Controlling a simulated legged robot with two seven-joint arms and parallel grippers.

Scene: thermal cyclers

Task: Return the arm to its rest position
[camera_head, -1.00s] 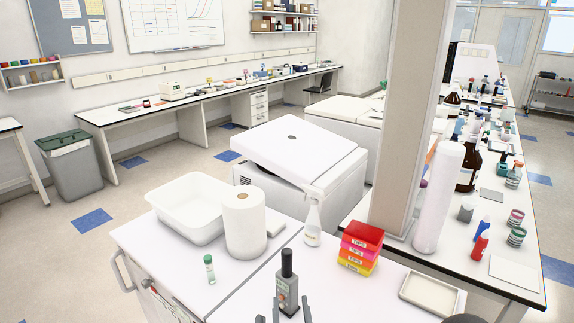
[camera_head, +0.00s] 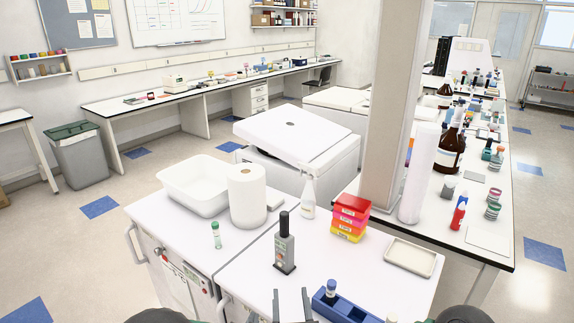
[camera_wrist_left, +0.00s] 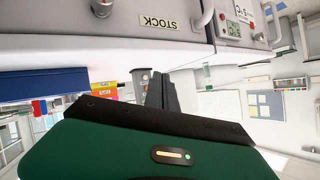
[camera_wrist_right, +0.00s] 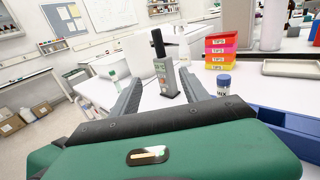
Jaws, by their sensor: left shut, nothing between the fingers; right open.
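My right gripper (camera_head: 291,292) shows at the bottom of the head view, its two fingers apart and nothing between them. In the right wrist view the open fingers (camera_wrist_right: 160,85) point towards a grey upright device with a black top (camera_wrist_right: 163,65), which stands beyond them on the white bench. The device also shows in the head view (camera_head: 285,245). My left gripper (camera_wrist_left: 162,78) is shut and empty in the left wrist view, which is upside down, with cabinet fronts close by. I cannot make out the left fingers in the head view.
Stacked tip boxes (camera_head: 350,218), a shallow tray (camera_head: 410,258), a spray bottle (camera_head: 308,196), a paper roll (camera_head: 248,196) and a green-capped tube (camera_head: 216,236) stand farther back.

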